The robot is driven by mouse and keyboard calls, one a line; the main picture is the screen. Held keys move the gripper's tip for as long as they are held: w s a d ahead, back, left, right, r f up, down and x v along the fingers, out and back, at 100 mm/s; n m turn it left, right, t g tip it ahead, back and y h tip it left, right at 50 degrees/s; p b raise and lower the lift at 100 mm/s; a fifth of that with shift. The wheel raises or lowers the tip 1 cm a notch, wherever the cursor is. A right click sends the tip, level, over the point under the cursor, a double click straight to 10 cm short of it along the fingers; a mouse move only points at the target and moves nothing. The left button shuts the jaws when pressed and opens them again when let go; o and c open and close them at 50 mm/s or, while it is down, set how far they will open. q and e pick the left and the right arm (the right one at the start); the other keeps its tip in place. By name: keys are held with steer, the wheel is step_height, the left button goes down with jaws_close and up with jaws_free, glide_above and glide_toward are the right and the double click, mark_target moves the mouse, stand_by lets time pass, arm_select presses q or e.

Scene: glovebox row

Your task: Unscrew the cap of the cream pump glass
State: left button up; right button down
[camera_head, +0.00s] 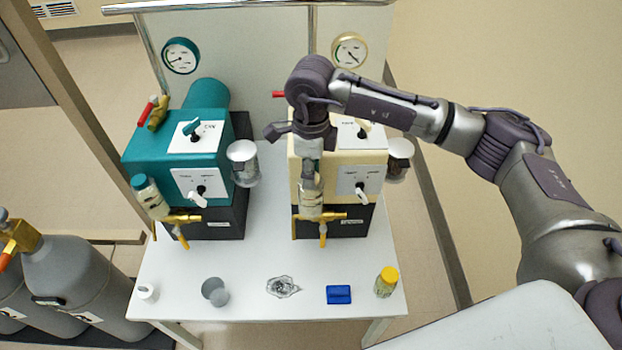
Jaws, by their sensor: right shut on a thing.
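The cream pump (297,170) stands on the right half of the white table, in front of a panel. Its glass (312,198) is upright at the pump's front left, above a brass fitting. My right gripper (309,172) reaches in from the right, over the pump, and points down at the top of this glass. It is shut on the cap there; the fingers hide most or all of the cap. My left gripper is not in view.
A teal pump (160,150) with its own teal-capped glass (150,196) stands to the left. Along the table's front lie a white roll (147,292), grey round pieces (214,291), a crumpled clear item (283,286), a blue block (338,294) and a yellow-capped jar (386,281). Grey cylinders (85,280) stand left.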

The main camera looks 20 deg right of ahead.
steer(key=n+b, duration=0.1)
steer(key=n, duration=0.1)
steer(key=n+b, duration=0.2)
steer(key=n, duration=0.1)
steer(key=shift+f+n, duration=0.25)
steer(key=shift+n, duration=0.05)
steer(key=shift+r+n+b, duration=0.1)
steer(key=shift+n+b, duration=0.6)
steer(key=shift+n, duration=0.4)
steer(key=shift+r+n, duration=0.15)
steer(key=shift+n, duration=0.25)
steer(key=c, duration=1)
jaws_free()
steer(key=shift+c, duration=0.2)
